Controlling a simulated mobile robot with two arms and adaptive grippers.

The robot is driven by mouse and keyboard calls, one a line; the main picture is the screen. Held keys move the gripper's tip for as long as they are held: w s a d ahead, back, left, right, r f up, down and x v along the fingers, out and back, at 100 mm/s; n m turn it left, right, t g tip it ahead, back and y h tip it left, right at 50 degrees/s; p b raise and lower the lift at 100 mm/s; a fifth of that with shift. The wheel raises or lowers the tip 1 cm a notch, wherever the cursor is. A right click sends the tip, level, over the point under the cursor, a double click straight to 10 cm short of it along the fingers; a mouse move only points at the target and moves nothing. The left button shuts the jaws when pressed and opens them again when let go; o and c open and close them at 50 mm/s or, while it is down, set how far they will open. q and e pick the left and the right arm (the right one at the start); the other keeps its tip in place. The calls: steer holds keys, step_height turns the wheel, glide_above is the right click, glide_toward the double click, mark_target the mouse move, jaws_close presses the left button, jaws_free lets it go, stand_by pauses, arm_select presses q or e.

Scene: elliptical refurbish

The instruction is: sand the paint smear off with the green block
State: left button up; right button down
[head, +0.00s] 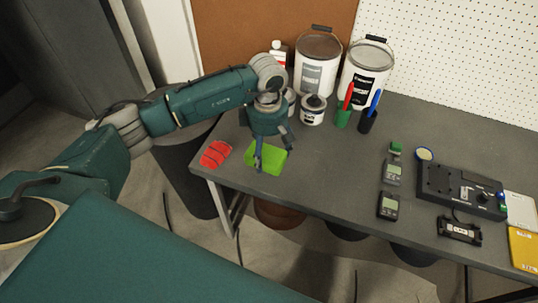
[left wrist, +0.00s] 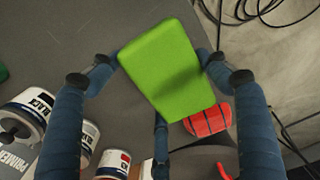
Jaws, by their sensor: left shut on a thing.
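The green block (head: 272,163) is near the table's left front corner, below my left gripper (head: 272,160). In the left wrist view the green block (left wrist: 168,75) lies between the fingers of my left gripper (left wrist: 160,60), which is shut on it. I cannot tell whether the block touches the tabletop. I cannot make out a paint smear; the block and gripper may hide it. My right gripper is out of view.
A red item with dark lines (head: 215,154) lies left of the green block, at the table's left edge. Paint cans (head: 312,110) stand behind. Pens in holders (head: 343,118) are farther right. Meters (head: 388,206) and a black device (head: 455,190) occupy the right. Mid-table is clear.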

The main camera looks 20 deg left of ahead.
arm_select(q)
steer(key=shift+r+p, duration=0.5)
steer(key=shift+r, duration=0.85)
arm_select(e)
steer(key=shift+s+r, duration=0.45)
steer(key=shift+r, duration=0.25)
